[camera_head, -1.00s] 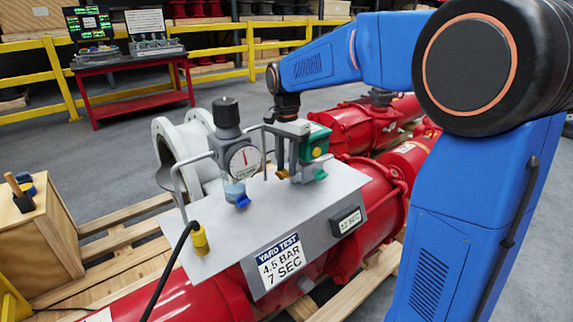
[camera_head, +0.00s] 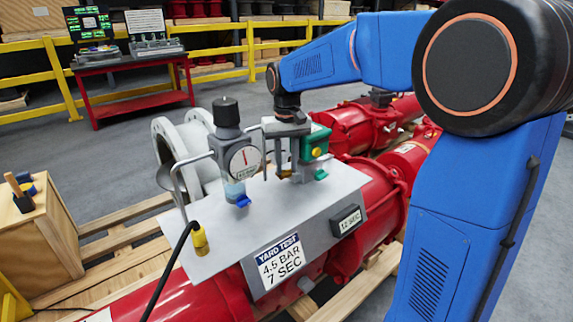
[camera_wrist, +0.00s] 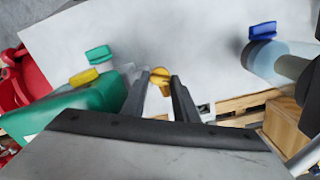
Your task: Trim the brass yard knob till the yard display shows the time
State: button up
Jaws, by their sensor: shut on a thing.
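My gripper (camera_wrist: 158,95) is shut on the brass knob (camera_wrist: 160,77), whose yellow top shows between the fingertips in the wrist view. In the head view my gripper (camera_head: 289,165) points down over the grey panel (camera_head: 225,240), and its fingers largely hide the knob. The yard display (camera_head: 348,222) on the panel's front face seems to read 12 SEC, in small print. The yard test sign (camera_head: 280,262) beside it reads 4.5 BAR, 7 SEC.
A green block with a yellow button (camera_head: 315,148) stands close right of my gripper. A gauge and regulator (camera_head: 243,160) with a blue tap stand close left. A yellow plug with a black cable (camera_head: 200,240) sits at the panel's left. Red pipework lies beneath.

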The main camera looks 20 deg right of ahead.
jog(key=n, duration=0.4)
jog(key=shift+n, duration=0.4)
jog(key=n, duration=0.4)
jog(key=shift+n, duration=0.3)
jog(key=o, duration=1.1)
jog(key=shift+c, duration=0.2)
